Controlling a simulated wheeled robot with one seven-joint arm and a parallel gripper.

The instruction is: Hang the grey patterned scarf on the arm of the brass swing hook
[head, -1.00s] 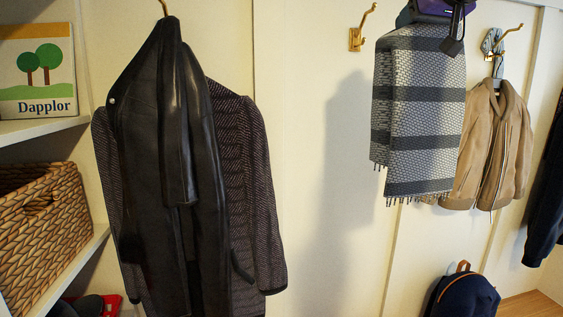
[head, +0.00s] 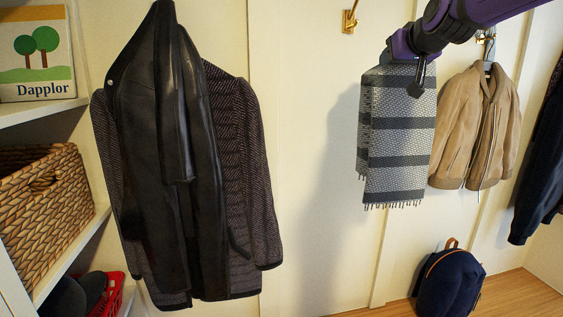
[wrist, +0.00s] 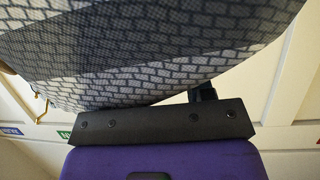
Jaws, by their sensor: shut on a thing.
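The grey patterned scarf (head: 398,135), with dark bands and a fringe, hangs folded from my gripper (head: 410,62) in the head view. In the wrist view the scarf (wrist: 150,50) fills the upper part of the picture. The brass swing hook (head: 349,20) is on the wall, up and left of the scarf and apart from it. Its upper end is cut off by the picture's top edge. A brass piece (wrist: 40,104) shows at the left in the wrist view.
A tan jacket (head: 478,125) hangs on another hook (head: 487,40) just right of the scarf. A dark coat (head: 180,160) hangs at the left. A navy backpack (head: 450,283) stands below. A wicker basket (head: 45,205) sits on the left shelf. The wall between coat and scarf is clear.

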